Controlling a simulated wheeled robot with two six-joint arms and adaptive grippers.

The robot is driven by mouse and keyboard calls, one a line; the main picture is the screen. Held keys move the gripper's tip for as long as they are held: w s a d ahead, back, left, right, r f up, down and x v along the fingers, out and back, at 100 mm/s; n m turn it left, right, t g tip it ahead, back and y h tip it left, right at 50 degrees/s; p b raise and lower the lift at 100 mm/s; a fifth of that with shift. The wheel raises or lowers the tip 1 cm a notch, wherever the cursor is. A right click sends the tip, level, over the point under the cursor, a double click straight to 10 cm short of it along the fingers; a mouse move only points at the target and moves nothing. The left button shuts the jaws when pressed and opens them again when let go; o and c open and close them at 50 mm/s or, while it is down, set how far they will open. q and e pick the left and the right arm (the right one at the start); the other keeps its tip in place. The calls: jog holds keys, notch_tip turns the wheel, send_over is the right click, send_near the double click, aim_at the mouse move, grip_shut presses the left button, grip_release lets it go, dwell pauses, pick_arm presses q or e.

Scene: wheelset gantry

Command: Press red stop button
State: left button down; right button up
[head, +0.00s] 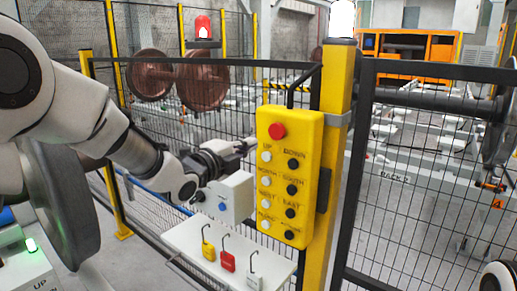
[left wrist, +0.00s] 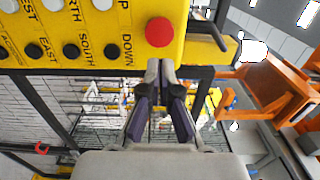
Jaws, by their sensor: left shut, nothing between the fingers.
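The red stop button (head: 277,131) is a round red cap at the top of a yellow control box (head: 290,225) on a yellow post. My left gripper (head: 250,146) is shut and empty, with its fingertips just left of the button in the head view. In the left wrist view the red button (left wrist: 159,31) shows whole, just above the closed fingertips (left wrist: 160,66). The tips look close to the box, but I cannot tell whether they touch it. My right gripper is not in view.
White and black direction buttons (head: 292,189) fill the box below the red one. A white shelf (head: 190,236) with yellow, red and white padlocks (head: 228,261) sits below. A white box with a blue button (head: 233,197) is beside it. Black mesh fencing (head: 410,190) stands either side.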

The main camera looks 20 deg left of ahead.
pick_arm(q)
jog(key=v, duration=0.4)
jog(key=s+d+f+n+g+y, duration=0.1)
jog(key=s+f+g, duration=0.15)
jog(key=f, duration=1.05)
jog(key=s+f+n+g+y, duration=0.1)
jog(key=f+g, duration=0.2)
jog(key=f, duration=0.9)
jog(key=s+d+f+n+g, duration=0.1)
jog(key=s+f+g, duration=0.1)
jog(key=f, duration=1.1)
jog(key=s+f+n+g+y, duration=0.1)
jog(key=s+f+n+g, duration=0.2)
jog(key=s+f, duration=0.75)
jog(key=s+a+f+n+g+y, duration=0.1)
jog(key=s+a+f+n+g, duration=0.1)
jog(key=s+n, duration=0.6)
jog(key=s+a+f+n+g+y, duration=0.2)
jog(key=s+f+n+g, duration=0.2)
jog(key=s+n, duration=0.4)
jog(key=s+f, duration=0.1)
jog(key=s, duration=0.4)
jog(key=shift+s+a+f+n+g+b, duration=0.2)
jog(key=shift+s+f+n+g+b, duration=0.1)
jog(key=shift+s+f+g, duration=0.1)
